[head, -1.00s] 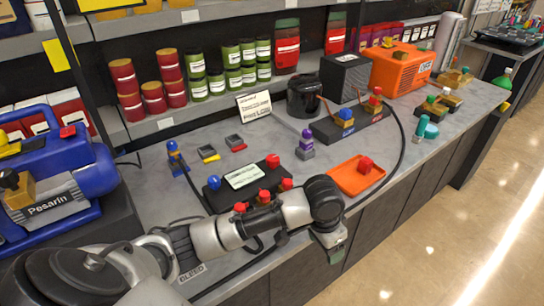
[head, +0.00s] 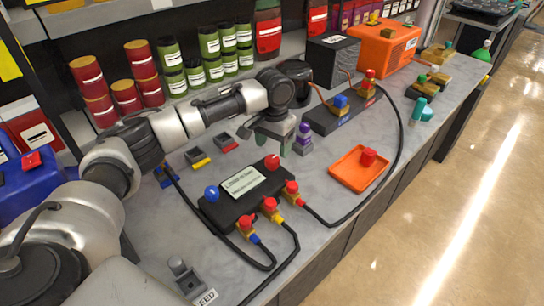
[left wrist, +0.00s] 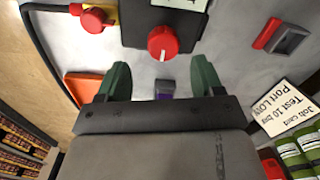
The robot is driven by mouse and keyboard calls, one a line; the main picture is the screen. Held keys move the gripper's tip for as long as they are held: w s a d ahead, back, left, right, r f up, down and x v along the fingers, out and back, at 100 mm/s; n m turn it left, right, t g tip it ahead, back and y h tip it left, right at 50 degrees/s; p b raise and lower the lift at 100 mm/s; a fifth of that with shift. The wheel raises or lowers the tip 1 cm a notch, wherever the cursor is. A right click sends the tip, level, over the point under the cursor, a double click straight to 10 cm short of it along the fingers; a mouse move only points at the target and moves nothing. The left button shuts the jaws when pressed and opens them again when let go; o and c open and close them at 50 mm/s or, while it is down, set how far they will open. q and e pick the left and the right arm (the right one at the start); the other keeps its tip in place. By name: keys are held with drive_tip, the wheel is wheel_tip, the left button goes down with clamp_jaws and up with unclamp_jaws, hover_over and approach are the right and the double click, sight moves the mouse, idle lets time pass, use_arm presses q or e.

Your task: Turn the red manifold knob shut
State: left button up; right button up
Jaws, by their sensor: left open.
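The red knob (head: 272,162) sits at the far right corner of the black manifold (head: 228,208), with a blue knob (head: 211,193) at the left end. In the left wrist view the red knob (left wrist: 163,42) is round with a white pointer mark, and part of the manifold (left wrist: 133,27) shows behind it. My left gripper (head: 286,146) hovers just beyond the red knob. In the left wrist view its green fingers (left wrist: 160,80) are open and apart, with the knob ahead of their tips, not between them. My right gripper is not in view.
Black hoses run from red-capped fittings (head: 270,206) on the manifold's front. A purple-topped item (head: 304,132) stands close to my left gripper. An orange tray (head: 345,177) with a red cap (head: 368,157) lies to the right. A shelf of jars (head: 208,42) is behind.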

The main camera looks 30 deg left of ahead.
sight(272, 158)
use_arm(q)
drive_tip(key=f, duration=0.4)
drive_tip(key=shift+w+a+f, duration=0.1)
drive_tip(key=shift+a+f, duration=0.2)
drive_tip(key=shift+d+f, duration=0.1)
drive_tip(key=shift+f, duration=0.5)
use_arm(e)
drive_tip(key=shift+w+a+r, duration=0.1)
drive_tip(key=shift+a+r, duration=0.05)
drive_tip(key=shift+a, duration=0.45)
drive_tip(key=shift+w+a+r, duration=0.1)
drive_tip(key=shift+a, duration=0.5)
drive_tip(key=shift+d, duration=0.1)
